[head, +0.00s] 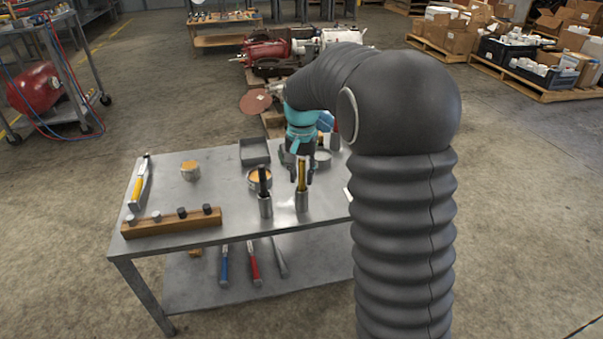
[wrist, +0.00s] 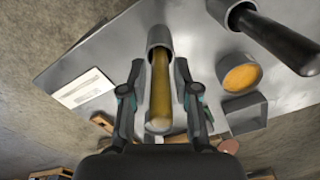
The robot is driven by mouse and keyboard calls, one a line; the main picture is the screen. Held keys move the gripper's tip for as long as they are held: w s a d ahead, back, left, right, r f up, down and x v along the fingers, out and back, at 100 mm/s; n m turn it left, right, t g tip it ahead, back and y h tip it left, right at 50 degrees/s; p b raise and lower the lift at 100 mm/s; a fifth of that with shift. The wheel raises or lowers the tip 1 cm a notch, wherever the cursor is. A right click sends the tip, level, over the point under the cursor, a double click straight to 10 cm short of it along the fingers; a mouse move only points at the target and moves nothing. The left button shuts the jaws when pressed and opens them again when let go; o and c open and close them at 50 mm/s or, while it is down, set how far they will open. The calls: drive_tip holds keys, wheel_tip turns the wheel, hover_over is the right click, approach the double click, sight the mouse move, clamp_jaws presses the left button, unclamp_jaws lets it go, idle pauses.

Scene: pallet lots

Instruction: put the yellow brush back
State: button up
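The yellow brush (head: 301,172) stands upright, handle up, in a grey metal cup (head: 302,204) near the front of the table. In the wrist view its yellow handle (wrist: 160,92) runs into the cup's mouth (wrist: 160,36); the bristle end is hidden inside. My gripper (head: 302,181) points down over the handle. In the wrist view my gripper (wrist: 160,66) has one finger on each side of the handle, with a gap showing on both sides. It looks open and holds nothing.
A second cup (head: 265,207) with a black-handled tool (head: 264,181) stands close on the left. Behind are a tin with orange contents (head: 260,174) and a grey tray (head: 254,152). A wooden block (head: 172,222) lies front left. The table (head: 222,187) has clear room between.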

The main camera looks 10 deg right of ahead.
drive_tip(key=shift+o, duration=0.2)
drive_tip(key=shift+r, duration=0.1)
wheel_tip(320, 180, up, 10)
drive_tip(key=shift+r+p, duration=0.25)
drive_tip(key=shift+p, duration=0.25)
drive_tip(key=shift+r, duration=0.65)
drive_tip(key=shift+s+r, duration=0.2)
drive_tip(key=shift+r, duration=0.05)
drive_tip(key=s+f+n+t, duration=0.3)
drive_tip(key=s+n+t, duration=0.2)
drive_tip(key=s, duration=2.4)
drive_tip(key=shift+s+f+t, duration=0.15)
drive_tip(key=shift+s+t, duration=0.15)
drive_tip(key=shift+s, duration=0.1)
